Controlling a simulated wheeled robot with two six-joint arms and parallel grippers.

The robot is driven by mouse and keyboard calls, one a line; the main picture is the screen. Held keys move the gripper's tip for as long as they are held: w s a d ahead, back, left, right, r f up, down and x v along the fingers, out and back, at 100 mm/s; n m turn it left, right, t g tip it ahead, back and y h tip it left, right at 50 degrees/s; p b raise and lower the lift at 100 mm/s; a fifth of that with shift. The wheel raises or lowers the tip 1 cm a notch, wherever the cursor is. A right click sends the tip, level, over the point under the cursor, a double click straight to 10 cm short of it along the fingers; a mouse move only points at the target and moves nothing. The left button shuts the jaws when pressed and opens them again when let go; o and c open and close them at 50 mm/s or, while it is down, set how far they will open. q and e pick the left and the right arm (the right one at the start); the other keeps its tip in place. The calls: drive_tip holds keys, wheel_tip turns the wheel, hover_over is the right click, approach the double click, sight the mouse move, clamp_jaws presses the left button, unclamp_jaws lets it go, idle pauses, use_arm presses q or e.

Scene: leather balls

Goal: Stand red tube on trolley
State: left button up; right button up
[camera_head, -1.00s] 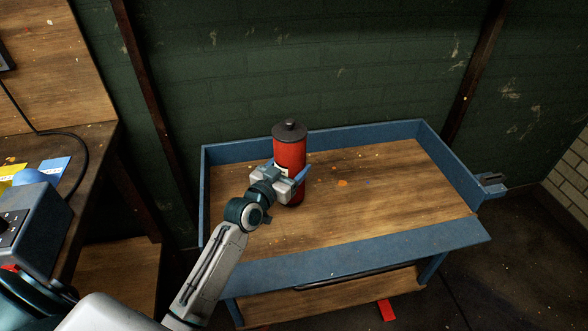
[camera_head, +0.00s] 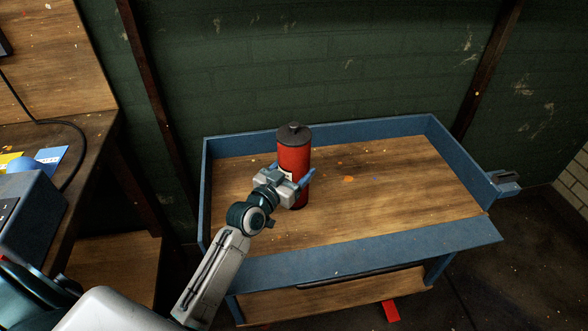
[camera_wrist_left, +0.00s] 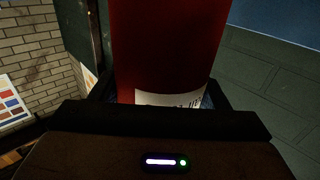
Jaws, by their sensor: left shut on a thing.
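The red tube (camera_head: 295,157) with a black cap is upright over the left part of the trolley's wooden top. My left gripper (camera_head: 292,181) is shut around its lower half. In the left wrist view the red tube (camera_wrist_left: 168,45) fills the space between the fingers, with a white label low on it. The trolley (camera_head: 390,185) has a wooden top and blue rims. Whether the tube's base touches the wood is hard to tell. My right gripper is not in view.
A workbench (camera_head: 95,125) with a grey box (camera_head: 30,215) and blue and yellow cards stands at the left. The trolley's blue back rim (camera_head: 350,132) runs close to a green brick wall. The trolley's middle and right are clear.

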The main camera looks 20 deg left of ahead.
use_arm(q)
drive_tip(key=o, duration=1.3)
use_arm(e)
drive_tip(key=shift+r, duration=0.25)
use_arm(q)
drive_tip(key=shift+r, duration=0.1)
drive_tip(key=s+a+p, duration=0.1)
drive_tip(key=s+a, duration=0.1)
drive_tip(key=s, duration=0.9)
drive_tip(key=shift+s+a, duration=0.15)
drive_tip(key=shift+s, duration=0.25)
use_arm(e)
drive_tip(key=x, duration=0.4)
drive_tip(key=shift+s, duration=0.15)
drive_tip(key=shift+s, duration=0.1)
